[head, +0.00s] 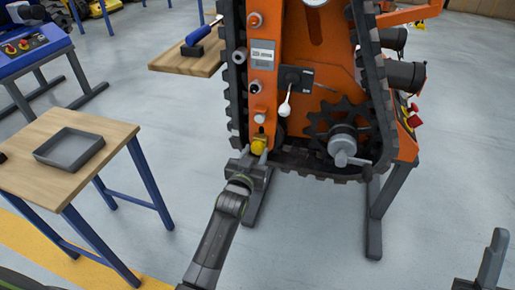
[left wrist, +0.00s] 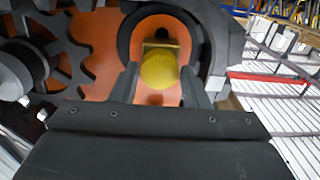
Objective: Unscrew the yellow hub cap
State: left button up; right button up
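The yellow hub cap (head: 258,145) sits low on the left side of the orange tracked carrier (head: 291,110), just inside the black track. In the left wrist view the cap (left wrist: 159,70) is round, with a brass-coloured block behind its top edge. My left gripper (head: 256,157) is at the cap, its fingers on either side of it. In the left wrist view the fingers (left wrist: 160,84) stand apart, with a narrow gap showing beside the cap. My right gripper (head: 480,268) is at the bottom right, fingers apart and empty, partly cut off by the frame.
A wooden table with a grey tray (head: 69,162) stands at left. A small wooden shelf (head: 190,63) with a blue-handled tool is behind it. The toothed sprocket (head: 340,133) and the track (head: 233,75) lie close to the cap. The floor at front centre is clear.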

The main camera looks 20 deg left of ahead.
pick_arm(q)
jog(key=c, duration=0.4)
jog(key=shift+f+n+b, duration=0.15)
jog(key=shift+n+b, duration=0.3)
jog(key=shift+n, duration=0.25)
jog(key=n, duration=0.3)
jog(key=shift+b, duration=0.4)
jog(key=n, duration=0.5)
jog(key=shift+b, duration=0.3)
jog(key=n, duration=1)
jog(key=shift+b, duration=0.35)
